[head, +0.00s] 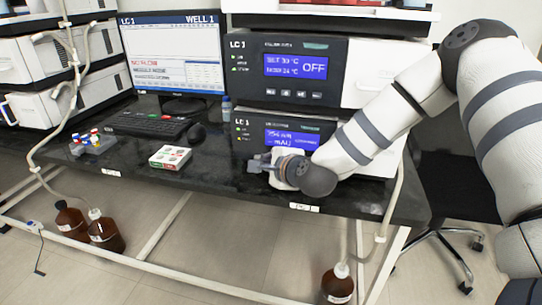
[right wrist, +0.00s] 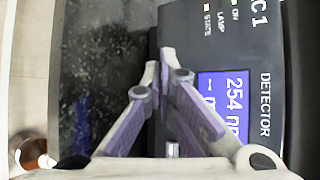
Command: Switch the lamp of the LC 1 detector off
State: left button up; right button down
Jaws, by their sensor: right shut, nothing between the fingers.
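The LC 1 detector (head: 246,143) is the dark-fronted lower module of the stack on the bench. Its blue screen (head: 292,137) shows a 254 nm reading. In the right wrist view the detector (right wrist: 262,120) lies to the right, turned sideways, with its screen (right wrist: 222,100) partly behind a finger. Small lights sit by its ON, LAMP and STATE labels (right wrist: 220,22); a yellow one shows near STATE. My right gripper (head: 256,166) is shut and empty, low in front of the detector; its fingertips (right wrist: 160,62) overlap the panel edge. The lower panel is hidden by my gripper. My left gripper is out of view.
A column oven (head: 250,92) reading OFF sits above the detector. A monitor (head: 172,60), keyboard (head: 145,124), mouse (head: 196,133), small carton (head: 170,157) and vial rack (head: 92,143) are to the left. A tube (head: 393,205) hangs at the bench's right end.

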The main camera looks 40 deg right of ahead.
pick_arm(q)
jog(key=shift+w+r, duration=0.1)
pick_arm(e)
jog(key=shift+s+a, duration=0.3)
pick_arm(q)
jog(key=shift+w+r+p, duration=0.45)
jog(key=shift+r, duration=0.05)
pick_arm(e)
jog(key=s+a, duration=0.3)
jog(key=shift+s+a, duration=0.15)
jog(key=shift+a, duration=0.25)
